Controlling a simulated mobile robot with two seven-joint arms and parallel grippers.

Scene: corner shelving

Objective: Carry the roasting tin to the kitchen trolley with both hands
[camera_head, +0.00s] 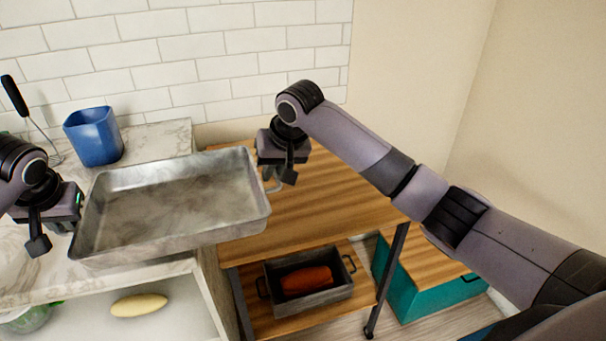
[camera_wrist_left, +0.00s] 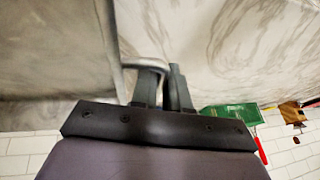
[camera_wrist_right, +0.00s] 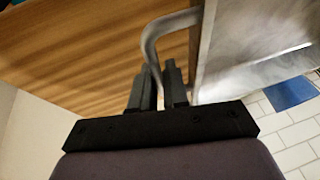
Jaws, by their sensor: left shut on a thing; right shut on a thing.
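The grey metal roasting tin (camera_head: 175,200) is held between my two grippers, over the right end of the marble counter, its right end reaching past the counter's edge toward the trolley. It looks empty. My left gripper (camera_head: 58,225) is shut on the tin's left handle, which shows in the left wrist view (camera_wrist_left: 145,64). My right gripper (camera_head: 278,178) is shut on the right handle, seen in the right wrist view (camera_wrist_right: 150,45). The kitchen trolley (camera_head: 320,205) has a bare wooden top, right of the counter. Whether the tin touches the counter is unclear.
A blue cup-like container (camera_head: 93,136) and a whisk-like utensil (camera_head: 15,97) stand at the counter's back left. The trolley's lower shelf holds a dark tray (camera_head: 335,290) with a reddish-brown loaf (camera_head: 306,280). A teal box (camera_head: 425,290) stands right of the trolley.

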